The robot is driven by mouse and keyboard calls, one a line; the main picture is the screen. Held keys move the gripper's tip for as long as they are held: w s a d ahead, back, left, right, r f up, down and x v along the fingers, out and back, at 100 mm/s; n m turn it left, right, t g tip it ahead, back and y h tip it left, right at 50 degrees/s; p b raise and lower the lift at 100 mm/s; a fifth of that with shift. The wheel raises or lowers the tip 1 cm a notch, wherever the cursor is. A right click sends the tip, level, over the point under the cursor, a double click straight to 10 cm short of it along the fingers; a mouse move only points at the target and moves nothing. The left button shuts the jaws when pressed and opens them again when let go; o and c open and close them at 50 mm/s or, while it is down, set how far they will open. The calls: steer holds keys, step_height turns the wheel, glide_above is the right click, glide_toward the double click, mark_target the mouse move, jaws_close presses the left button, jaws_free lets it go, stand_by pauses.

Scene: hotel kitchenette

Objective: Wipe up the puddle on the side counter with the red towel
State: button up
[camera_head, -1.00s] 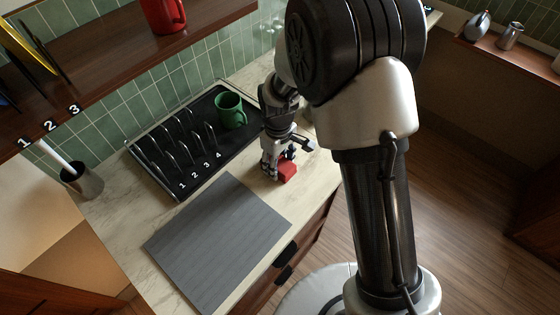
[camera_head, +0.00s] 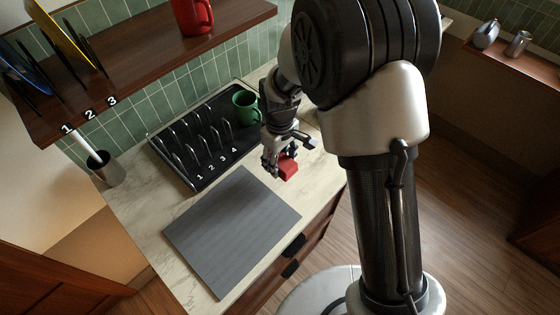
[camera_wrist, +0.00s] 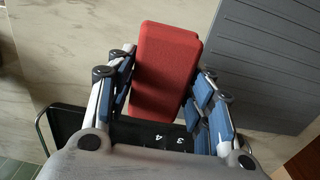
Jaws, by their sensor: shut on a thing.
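The red towel (camera_head: 288,168) is a small folded block. My gripper (camera_head: 280,166) is shut on it, above the pale marble counter (camera_head: 205,276) at the front right of the rack. In the wrist view the towel (camera_wrist: 164,68) sits between the two blue-padded fingers of my gripper (camera_wrist: 160,85). I cannot tell whether the towel touches the counter. No puddle shows clearly in either view; my arm hides part of the counter behind the gripper.
A black dish rack tray (camera_head: 165,160) with wire slots holds a green mug (camera_head: 245,107). A grey mat (camera_head: 232,230) lies in front. A steel holder (camera_head: 106,168) stands at the left. A wooden shelf (camera_head: 150,50) above bears a red mug (camera_head: 192,15) and plates (camera_head: 62,32).

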steer(key=shift+r+p, duration=1)
steer(key=shift+r, duration=0.7)
